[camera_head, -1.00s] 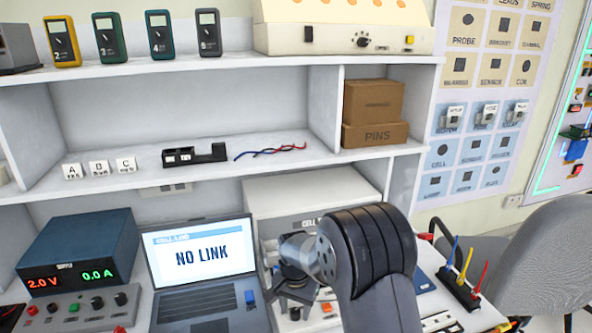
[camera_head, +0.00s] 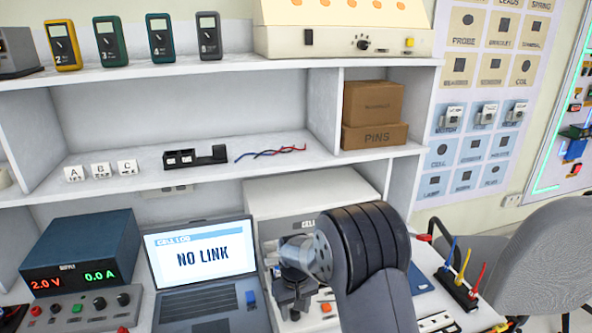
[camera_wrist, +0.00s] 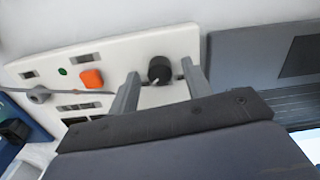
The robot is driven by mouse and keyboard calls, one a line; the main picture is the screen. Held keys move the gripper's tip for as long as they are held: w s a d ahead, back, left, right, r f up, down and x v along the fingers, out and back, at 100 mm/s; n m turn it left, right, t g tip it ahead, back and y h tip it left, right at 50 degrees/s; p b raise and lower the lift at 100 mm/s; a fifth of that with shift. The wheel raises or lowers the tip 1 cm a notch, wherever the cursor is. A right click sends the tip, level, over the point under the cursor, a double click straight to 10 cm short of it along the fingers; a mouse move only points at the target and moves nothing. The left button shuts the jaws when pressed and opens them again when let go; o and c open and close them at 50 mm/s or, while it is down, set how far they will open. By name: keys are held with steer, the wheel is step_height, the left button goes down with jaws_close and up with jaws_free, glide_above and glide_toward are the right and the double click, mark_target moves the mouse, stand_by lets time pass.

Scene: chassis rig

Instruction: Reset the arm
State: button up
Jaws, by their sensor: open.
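My gripper (camera_wrist: 162,90) shows in the wrist view with its two grey fingers spread apart. A black knob (camera_wrist: 159,69) on a white panel (camera_wrist: 120,62) shows between and beyond the fingers. I cannot tell how far it is from the fingertips. Nothing shows held in the jaws. In the head view my gripper (camera_head: 290,296) is small and dark, low in front of the white unit and just right of the laptop, partly hidden by my arm.
An open laptop (camera_head: 200,255) reading "NO LINK" stands left of my gripper. A power supply (camera_head: 80,255) is farther left. A shelf (camera_head: 215,172) runs above. A rack of coloured leads (camera_head: 462,285) and a grey chair (camera_head: 550,255) are at the right. An orange button (camera_wrist: 92,79) is on the panel.

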steer(key=n, duration=0.3)
steer(key=shift+p, duration=0.35)
steer(key=shift+r, duration=0.75)
steer(key=shift+r, duration=0.1)
